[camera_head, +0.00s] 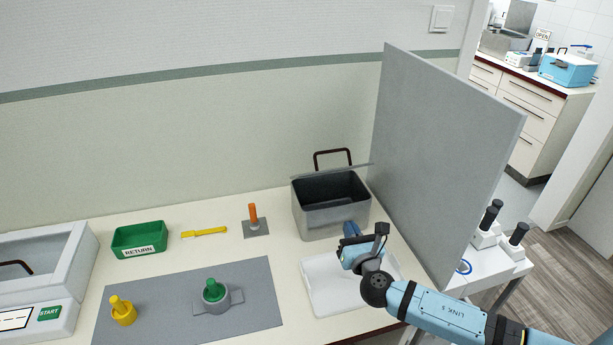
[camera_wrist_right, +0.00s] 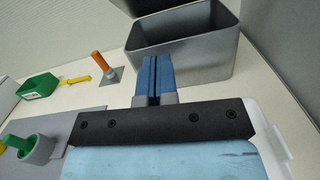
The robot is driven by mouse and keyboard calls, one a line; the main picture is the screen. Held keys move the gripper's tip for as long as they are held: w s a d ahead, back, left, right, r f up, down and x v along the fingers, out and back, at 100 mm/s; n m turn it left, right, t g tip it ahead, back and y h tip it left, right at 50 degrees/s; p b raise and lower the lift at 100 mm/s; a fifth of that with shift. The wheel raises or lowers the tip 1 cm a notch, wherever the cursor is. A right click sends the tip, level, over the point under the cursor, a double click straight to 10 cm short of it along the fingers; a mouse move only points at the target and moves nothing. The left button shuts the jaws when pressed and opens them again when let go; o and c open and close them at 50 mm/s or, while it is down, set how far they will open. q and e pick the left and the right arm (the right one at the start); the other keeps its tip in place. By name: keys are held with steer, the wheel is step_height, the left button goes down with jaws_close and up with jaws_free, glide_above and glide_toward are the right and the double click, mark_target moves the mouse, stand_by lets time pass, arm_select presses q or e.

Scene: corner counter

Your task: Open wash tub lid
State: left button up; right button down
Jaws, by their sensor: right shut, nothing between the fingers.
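The wash tub (camera_head: 318,220) is a grey metal box at the back right of the counter, beside the grey partition. Its lid (camera_head: 350,168) stands raised at the tub's back edge, seen nearly edge-on, with a dark red handle (camera_head: 332,152) above it. The tub's dark inside is visible from above. My right gripper (camera_head: 350,229) is in front of the tub, over the white tray, with its blue fingers shut and empty. In the right wrist view the fingers (camera_wrist_right: 153,62) point toward the tub's front wall (camera_wrist_right: 205,62); I cannot tell the exact gap. My left gripper is not in view.
A tall grey partition (camera_head: 440,150) stands right of the tub. A white tray (camera_head: 325,292) lies in front of it. Left are an orange-handled tool (camera_head: 253,216), a yellow tool (camera_head: 204,232), a green RETURN bin (camera_head: 125,240) and a grey mat (camera_head: 165,300) with fixtures.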

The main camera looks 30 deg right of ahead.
steer(key=shift+n+t, duration=0.3)
steer(key=shift+n, duration=0.3)
steer(key=w+d+r+p, duration=0.1)
steer(key=w, duration=0.3)
steer(key=w+d+r+p, duration=0.1)
steer(key=w+r, duration=0.1)
steer(key=w, duration=0.2)
steer(key=w+d+r+p, duration=0.1)
steer(key=w+r, duration=0.1)
steer(key=w, duration=0.2)
steer(key=shift+w+r+p, duration=0.2)
steer(key=shift+w+p, duration=0.1)
steer(key=shift+p, duration=0.1)
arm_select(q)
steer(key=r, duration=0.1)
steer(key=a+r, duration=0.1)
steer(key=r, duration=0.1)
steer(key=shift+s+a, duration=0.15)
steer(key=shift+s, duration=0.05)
arm_select(e)
steer(key=shift+w, duration=0.1)
steer(key=shift+w, duration=0.1)
